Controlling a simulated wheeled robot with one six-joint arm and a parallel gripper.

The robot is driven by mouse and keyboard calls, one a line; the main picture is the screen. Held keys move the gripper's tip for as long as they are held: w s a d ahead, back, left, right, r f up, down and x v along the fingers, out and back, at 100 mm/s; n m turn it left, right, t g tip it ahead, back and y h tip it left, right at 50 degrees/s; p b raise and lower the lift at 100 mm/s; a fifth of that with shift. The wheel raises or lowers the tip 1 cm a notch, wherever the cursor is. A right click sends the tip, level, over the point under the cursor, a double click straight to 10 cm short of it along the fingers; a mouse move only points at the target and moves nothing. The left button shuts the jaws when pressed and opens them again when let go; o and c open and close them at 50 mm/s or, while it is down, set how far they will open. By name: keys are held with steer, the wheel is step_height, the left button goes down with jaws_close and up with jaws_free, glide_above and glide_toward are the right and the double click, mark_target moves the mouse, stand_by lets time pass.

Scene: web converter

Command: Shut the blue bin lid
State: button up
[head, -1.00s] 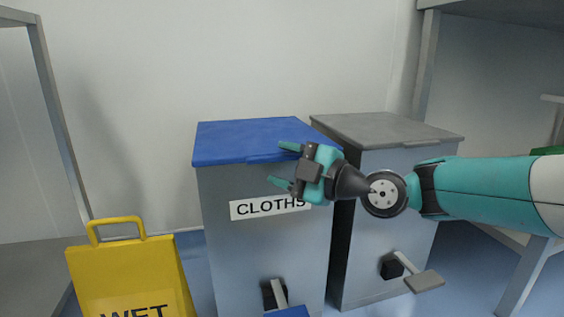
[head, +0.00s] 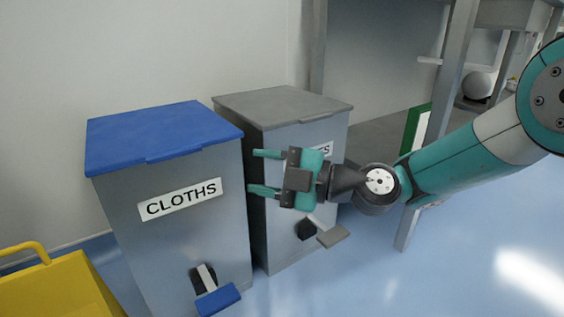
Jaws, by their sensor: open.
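The blue lid (head: 160,134) lies flat on top of the grey bin labelled CLOTHS (head: 195,235) at the left of the head view. No gap shows between the lid's front edge and the bin. A blue pedal (head: 218,299) sticks out low at the bin's front. My gripper (head: 262,174) is open and empty, with its two teal fingers pointing left. It shows just right of the CLOTHS bin, in front of the grey-lidded bin. I cannot tell whether the fingertips touch the CLOTHS bin's side.
A second bin with a grey lid (head: 283,104) and a grey pedal (head: 333,236) stands to the right, its label partly hidden by my gripper. A metal rack (head: 440,120) is at right. Blue floor is clear at lower right.

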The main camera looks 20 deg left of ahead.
steer(key=shift+d, duration=1.6)
steer(key=s+d+r+m+h+p, duration=0.3)
steer(key=d+r+p, duration=0.1)
steer(key=r+p, duration=0.25)
steer(key=s+d+r+m+h+p, duration=0.25)
steer(key=d+r+m+p, duration=0.2)
steer(key=r, duration=0.25)
steer(key=s+d+r+m+h+p, duration=0.45)
steer(key=s+d+m+p, duration=0.3)
steer(key=d, duration=0.25)
steer(key=s+d+r+m+h+p, duration=0.4)
steer(key=s+d+r+m+p, duration=0.2)
steer(key=d+m, duration=0.35)
step_height(320, 180, up, 36)
steer(key=p, duration=3.6)
steer(key=shift+w+r+n+t+p, duration=0.15)
steer(key=shift+w+n+t+p, duration=0.2)
steer(key=shift+w, duration=0.1)
